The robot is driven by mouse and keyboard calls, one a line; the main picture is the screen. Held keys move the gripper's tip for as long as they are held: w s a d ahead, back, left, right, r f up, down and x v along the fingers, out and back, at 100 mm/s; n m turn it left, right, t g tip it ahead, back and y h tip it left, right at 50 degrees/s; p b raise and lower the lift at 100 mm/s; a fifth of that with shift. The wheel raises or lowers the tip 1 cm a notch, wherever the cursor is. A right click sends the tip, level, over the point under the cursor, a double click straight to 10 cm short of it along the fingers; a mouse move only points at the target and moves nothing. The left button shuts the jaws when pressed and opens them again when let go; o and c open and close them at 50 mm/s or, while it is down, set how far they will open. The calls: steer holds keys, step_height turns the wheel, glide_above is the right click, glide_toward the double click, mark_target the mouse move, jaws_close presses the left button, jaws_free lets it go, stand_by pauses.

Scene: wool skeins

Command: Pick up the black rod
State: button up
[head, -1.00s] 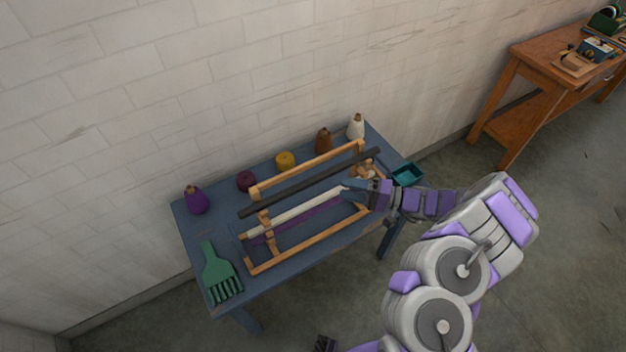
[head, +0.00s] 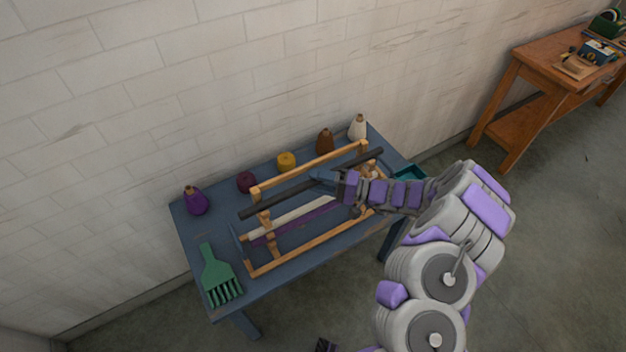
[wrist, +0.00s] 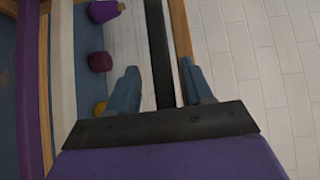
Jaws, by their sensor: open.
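The black rod (head: 282,199) lies lengthwise along the wooden frame (head: 310,168) on the blue table, with its ends reaching past the frame. My gripper (head: 318,178) is at the rod, right of its middle. In the wrist view my gripper (wrist: 158,80) is open, with one blue finger on each side of the black rod (wrist: 158,50). The rod runs between the fingers toward the palm. I cannot tell whether either finger touches it.
A white rod (head: 298,215) and a purple rod (head: 300,224) lie lower in the frame. Several yarn cones and balls, such as the purple cone (head: 195,201), line the table's back. A green comb-like tool (head: 219,276) lies at left, a teal tray (head: 410,173) at right.

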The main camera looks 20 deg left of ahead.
steer(key=shift+d+r, duration=0.1)
steer(key=shift+d, duration=0.3)
steer(key=shift+d+r, duration=0.15)
steer(key=shift+d, duration=0.35)
steer(key=c, duration=0.3)
steer(key=shift+a, duration=0.15)
steer(key=c, duration=0.3)
steer(key=shift+a, duration=0.55)
jaws_close()
steer(key=shift+f, duration=0.2)
steer(key=shift+d+r, duration=0.1)
steer(key=shift+d, duration=0.25)
